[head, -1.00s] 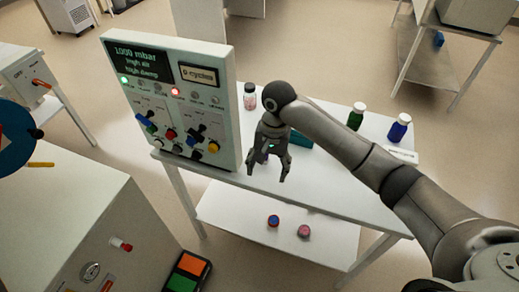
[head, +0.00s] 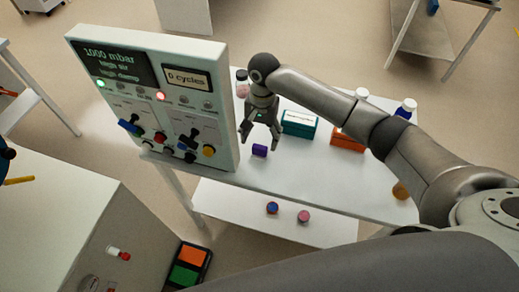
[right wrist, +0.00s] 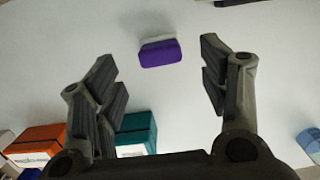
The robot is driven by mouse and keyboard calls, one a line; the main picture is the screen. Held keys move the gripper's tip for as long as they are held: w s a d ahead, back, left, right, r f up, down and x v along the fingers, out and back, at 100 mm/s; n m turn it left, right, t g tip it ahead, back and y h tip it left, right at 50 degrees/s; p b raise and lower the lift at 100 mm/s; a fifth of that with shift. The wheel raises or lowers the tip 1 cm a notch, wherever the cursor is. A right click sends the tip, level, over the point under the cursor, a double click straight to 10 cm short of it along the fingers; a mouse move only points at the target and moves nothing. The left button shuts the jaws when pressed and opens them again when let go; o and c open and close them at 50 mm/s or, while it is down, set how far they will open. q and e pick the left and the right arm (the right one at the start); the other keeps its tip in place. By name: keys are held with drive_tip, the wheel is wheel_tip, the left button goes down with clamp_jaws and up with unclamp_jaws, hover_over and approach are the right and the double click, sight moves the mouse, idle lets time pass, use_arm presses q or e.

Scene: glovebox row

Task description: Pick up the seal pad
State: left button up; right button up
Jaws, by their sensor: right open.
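A small purple block, which looks like the seal pad (head: 259,150), lies on the white table (head: 330,185) to the right of the control panel. In the right wrist view the purple pad (right wrist: 160,54) shows a pale strip along its far edge. It lies ahead of the fingertips, between their lines and apart from both. My right gripper (head: 261,143) is open and empty, pointing down over the table close to the pad. Its two spread fingers also show in the right wrist view (right wrist: 160,75). My left gripper is not in view.
The control panel (head: 150,100) stands close on the left of the gripper. A teal box (head: 299,124) and an orange box (head: 347,140) stand to the right, with several bottles around. Two small round items (head: 288,212) sit on the lower shelf.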

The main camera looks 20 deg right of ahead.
sight(260, 146)
drive_tip(key=shift+f, duration=0.4)
drive_tip(key=f, duration=0.2)
drive_tip(key=f+p, duration=0.1)
drive_tip(key=shift+s+a+f+p, duration=0.1)
drive_tip(key=shift+s+f+p, duration=0.1)
drive_tip(key=shift+f+p, duration=0.15)
drive_tip(key=shift+f, duration=0.45)
drive_tip(key=c, duration=0.5)
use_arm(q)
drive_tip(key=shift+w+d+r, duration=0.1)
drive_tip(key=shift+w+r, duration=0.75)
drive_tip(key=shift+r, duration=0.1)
use_arm(e)
drive_tip(key=c, duration=0.5)
